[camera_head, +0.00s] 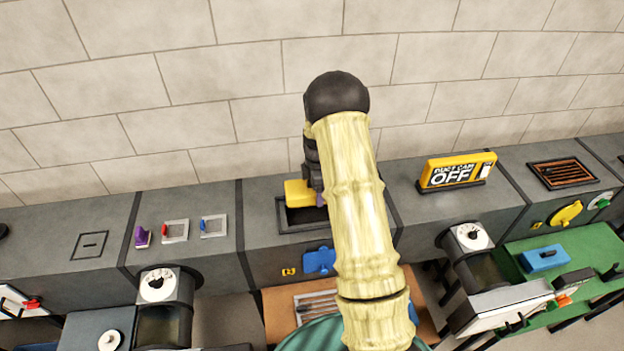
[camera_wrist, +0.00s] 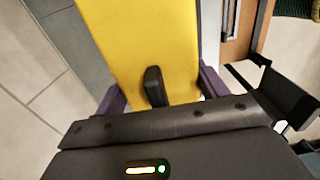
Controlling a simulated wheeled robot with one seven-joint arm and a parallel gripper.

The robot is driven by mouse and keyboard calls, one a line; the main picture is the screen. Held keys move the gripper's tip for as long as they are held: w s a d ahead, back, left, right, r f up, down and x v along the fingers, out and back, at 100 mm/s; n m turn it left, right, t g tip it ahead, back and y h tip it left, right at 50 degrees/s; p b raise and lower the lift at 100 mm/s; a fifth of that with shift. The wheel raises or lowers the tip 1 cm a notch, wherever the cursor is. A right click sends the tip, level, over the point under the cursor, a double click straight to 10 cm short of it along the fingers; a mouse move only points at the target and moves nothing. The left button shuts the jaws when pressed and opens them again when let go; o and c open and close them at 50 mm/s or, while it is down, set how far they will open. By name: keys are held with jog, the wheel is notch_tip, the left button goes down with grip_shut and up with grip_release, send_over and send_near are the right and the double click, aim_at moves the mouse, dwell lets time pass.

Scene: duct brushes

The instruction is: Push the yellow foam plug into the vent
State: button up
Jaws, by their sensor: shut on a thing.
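The yellow foam plug (camera_head: 298,193) is at the back edge of the open vent (camera_head: 282,226), a dark rectangular opening with a grey rim in the duct top. My gripper (camera_head: 318,196) is at the plug's right side, mostly hidden behind my arm. In the wrist view the plug (camera_wrist: 145,40) fills the upper middle, with a black tab (camera_wrist: 154,86) on its near face. The purple fingers of my gripper (camera_wrist: 162,92) are on either side of the plug, shut on it. Whether the plug's lower end is inside the opening, I cannot tell.
A yellow "OFF" sign (camera_head: 458,171) stands on the duct to the right, with a brown grille (camera_head: 562,174) beyond it. A purple object (camera_head: 142,237) and two small framed plates are on the left. A blue part (camera_head: 319,261) is on the duct front. The brick wall is close behind.

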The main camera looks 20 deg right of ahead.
jog(key=shift+w, duration=0.15)
jog(key=shift+r, duration=0.1)
jog(key=shift+f+b, duration=0.9)
jog(key=shift+f, duration=0.9)
jog(key=shift+f+b, duration=0.15)
jog(key=shift+b, duration=0.55)
jog(key=shift+f, duration=0.1)
